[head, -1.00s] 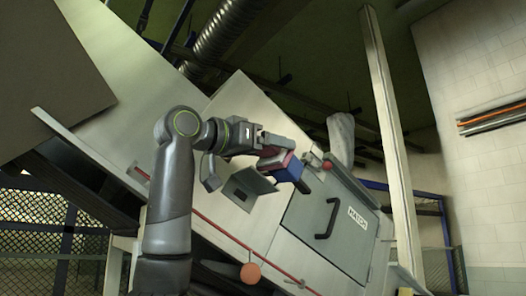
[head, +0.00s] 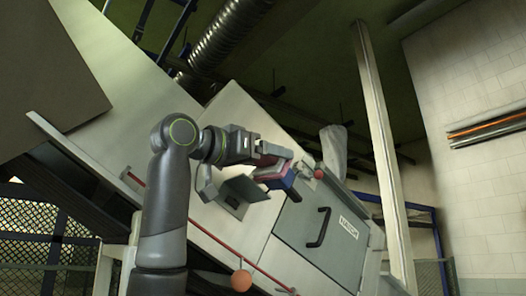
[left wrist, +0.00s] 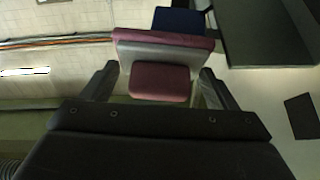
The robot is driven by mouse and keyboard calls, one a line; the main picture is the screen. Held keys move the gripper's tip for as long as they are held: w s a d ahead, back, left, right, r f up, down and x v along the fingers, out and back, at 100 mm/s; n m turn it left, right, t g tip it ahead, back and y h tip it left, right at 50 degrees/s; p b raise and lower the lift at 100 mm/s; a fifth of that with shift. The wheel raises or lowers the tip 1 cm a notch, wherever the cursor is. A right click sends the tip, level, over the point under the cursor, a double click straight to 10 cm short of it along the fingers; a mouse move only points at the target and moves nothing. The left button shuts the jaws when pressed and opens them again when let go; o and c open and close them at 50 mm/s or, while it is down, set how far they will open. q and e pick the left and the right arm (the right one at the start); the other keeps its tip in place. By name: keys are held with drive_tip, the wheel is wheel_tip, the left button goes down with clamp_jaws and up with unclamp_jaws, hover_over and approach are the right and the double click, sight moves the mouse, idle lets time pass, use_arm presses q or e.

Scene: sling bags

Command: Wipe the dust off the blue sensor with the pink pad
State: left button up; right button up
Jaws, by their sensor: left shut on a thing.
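My left gripper (head: 275,158) is shut on the pink pad, whose dark pink parts and grey body show between the fingers in the left wrist view. The pink pad (left wrist: 160,82) also shows in the head view (head: 270,173), just below the fingers. The blue sensor (head: 284,185) is a small block at the machine's sloping face. In the left wrist view the blue sensor (left wrist: 178,20) shows just beyond the pad's far edge. The pad is very close to it; I cannot tell whether they touch. Dust is not discernible. My right gripper is out of view.
A dark grey angled plate (head: 245,189) stands out from the machine face beside the sensor. A hatch door (head: 290,236) with a black handle (head: 319,228) lies to the lower right.

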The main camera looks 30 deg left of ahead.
sight(257, 168)
use_arm(q)
drive_tip(key=shift+w+a+r+p, duration=0.35)
drive_tip(key=shift+a+p, duration=0.05)
drive_tip(key=shift+w+a+r, duration=0.1)
drive_tip(key=shift+w+a, duration=0.1)
drive_tip(key=shift+a, duration=0.15)
drive_tip(key=shift+w+a+r+p, duration=0.45)
drive_tip(key=shift+a+r+p, duration=0.25)
drive_tip(key=shift+p, duration=0.35)
drive_tip(key=shift+w+a+f, duration=0.15)
drive_tip(key=shift+a, duration=0.15)
drive_tip(key=shift+s+a+r, duration=0.15)
drive_tip(key=shift+s+r, duration=0.25)
drive_tip(key=shift+s+a+r, duration=0.15)
drive_tip(key=shift+s+r, duration=0.2)
drive_tip(key=shift+s, duration=0.3)
drive_tip(key=shift+s+a+r, duration=0.2)
drive_tip(key=shift+s+r, duration=0.2)
drive_tip(key=shift+s, duration=0.3)
drive_tip(key=shift+s+a+r, duration=0.15)
drive_tip(key=shift+s+r, duration=0.2)
drive_tip(key=shift+s, duration=0.3)
